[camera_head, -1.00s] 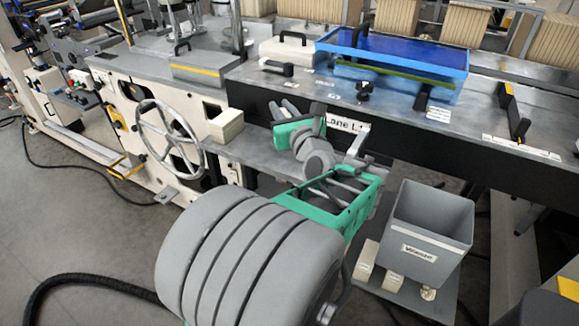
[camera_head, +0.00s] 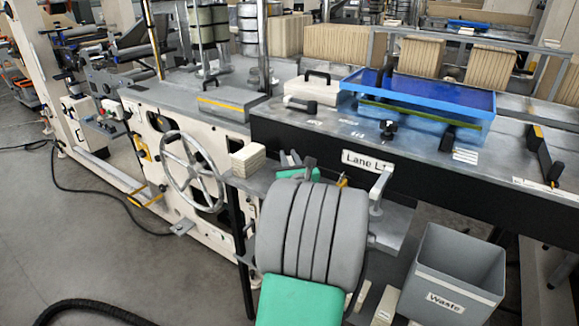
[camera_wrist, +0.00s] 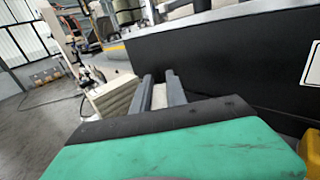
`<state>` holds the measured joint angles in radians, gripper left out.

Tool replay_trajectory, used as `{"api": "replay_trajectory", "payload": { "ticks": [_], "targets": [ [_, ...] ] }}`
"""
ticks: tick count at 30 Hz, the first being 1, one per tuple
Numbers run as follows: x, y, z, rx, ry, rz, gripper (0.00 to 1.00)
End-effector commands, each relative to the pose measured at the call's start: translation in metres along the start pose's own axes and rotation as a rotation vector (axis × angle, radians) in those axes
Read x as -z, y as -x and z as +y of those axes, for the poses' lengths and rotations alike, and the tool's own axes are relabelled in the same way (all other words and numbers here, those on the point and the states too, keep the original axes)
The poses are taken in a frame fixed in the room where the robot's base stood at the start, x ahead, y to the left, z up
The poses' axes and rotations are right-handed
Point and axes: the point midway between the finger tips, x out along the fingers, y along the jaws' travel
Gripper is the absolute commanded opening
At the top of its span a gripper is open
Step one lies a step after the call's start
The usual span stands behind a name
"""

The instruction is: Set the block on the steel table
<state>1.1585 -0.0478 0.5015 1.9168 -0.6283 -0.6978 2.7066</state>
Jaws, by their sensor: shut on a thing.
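My gripper (camera_wrist: 159,92) is shut on a pale block (camera_wrist: 159,98), a narrow strip of which shows between the two grey fingers in the wrist view. The steel table (camera_head: 260,182) is a grey surface beside the handwheel, largely covered by my arm. I cannot tell whether the held block touches it.
A cream, layered stack (camera_head: 248,160) sits at the table's left end, left of my gripper; it also shows in the wrist view (camera_wrist: 117,98). The black machine side (camera_head: 330,150) rises behind. A grey waste bin (camera_head: 453,275) and pale blocks (camera_head: 385,305) are at lower right.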

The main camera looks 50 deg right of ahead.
Motion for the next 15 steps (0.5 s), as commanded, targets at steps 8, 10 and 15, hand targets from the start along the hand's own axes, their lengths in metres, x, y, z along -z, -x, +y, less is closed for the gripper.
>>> {"api": "replay_trajectory", "payload": {
  "ticks": [8, 10, 15],
  "targets": [
    [0.022, 0.001, -0.001, 0.002, 0.000, 0.001, 0.00],
    [0.022, 0.001, -0.001, 0.002, 0.000, 0.001, 0.00],
    [0.025, 0.001, -0.001, 0.002, 0.000, 0.002, 0.22]
  ]
}}
